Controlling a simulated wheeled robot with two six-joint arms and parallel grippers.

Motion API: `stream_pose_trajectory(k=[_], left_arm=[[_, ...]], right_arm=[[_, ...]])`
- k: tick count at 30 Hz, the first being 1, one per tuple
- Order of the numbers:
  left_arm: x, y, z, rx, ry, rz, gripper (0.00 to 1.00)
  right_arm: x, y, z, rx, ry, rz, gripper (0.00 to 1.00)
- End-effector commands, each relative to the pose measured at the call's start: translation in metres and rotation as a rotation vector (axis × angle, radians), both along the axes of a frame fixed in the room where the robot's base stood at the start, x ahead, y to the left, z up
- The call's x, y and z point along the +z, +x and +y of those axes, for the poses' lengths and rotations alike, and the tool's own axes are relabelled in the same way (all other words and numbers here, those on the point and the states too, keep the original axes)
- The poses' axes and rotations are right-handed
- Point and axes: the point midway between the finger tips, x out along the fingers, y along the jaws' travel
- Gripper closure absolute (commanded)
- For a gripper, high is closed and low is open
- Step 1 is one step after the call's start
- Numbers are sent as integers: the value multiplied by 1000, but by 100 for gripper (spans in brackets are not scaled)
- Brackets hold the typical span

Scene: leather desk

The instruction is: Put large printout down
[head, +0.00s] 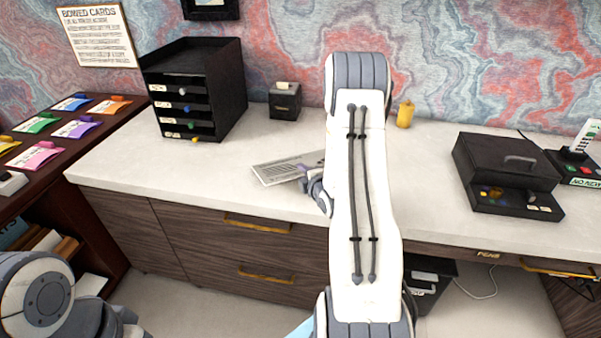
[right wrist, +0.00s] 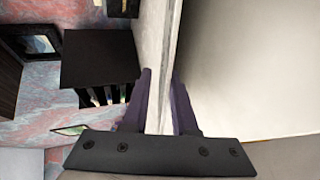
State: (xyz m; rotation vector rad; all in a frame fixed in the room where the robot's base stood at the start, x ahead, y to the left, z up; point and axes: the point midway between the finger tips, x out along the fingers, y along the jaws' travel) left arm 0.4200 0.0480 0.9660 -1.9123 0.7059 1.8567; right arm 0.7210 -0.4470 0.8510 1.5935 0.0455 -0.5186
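The large printout (head: 285,169) is a pale sheet with printed lines, over the white counter left of my right arm in the head view. My right gripper (head: 316,184) is at its right end, partly hidden by my own arm. In the right wrist view, the two purple fingers of the right gripper (right wrist: 163,92) close on the printout (right wrist: 162,60), seen nearly edge-on as a thin white sheet. I cannot tell whether the sheet touches the counter. Only part of my left arm shows at the lower left; its gripper is out of view.
A black drawer tower (head: 195,90) and small black box (head: 285,101) stand behind the printout. A yellow bottle-like object (head: 405,114) and black case (head: 507,172) are to the right. Colored cards (head: 75,128) lie on a dark shelf at left. The counter's front left (head: 180,177) is clear.

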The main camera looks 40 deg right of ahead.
Motion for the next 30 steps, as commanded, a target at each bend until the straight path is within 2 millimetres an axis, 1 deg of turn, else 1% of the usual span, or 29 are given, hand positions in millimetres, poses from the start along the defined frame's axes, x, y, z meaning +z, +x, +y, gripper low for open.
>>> stream_pose_trajectory(k=[1, 9, 13, 17, 26, 29, 30], left_arm=[[1, 0, 0, 0, 0, 0, 100], [1, 0, 0, 0, 0, 0, 100], [1, 0, 0, 0, 0, 0, 100], [1, 0, 0, 0, 0, 0, 100], [2, 0, 0, 0, 0, 0, 100], [7, 0, 0, 0, 0, 0, 100], [11, 0, 0, 0, 0, 0, 100]], right_arm=[[3, -6, 2, -1, 1, 1, 74], [14, -35, 11, -1, 0, 0, 74], [19, -47, 14, -1, 1, 0, 74], [20, -51, 16, 1, 0, 0, 74], [22, -52, 17, 1, 0, -1, 74], [30, -54, 17, 1, 0, -1, 74], [36, -56, 17, 0, -1, -2, 74]])
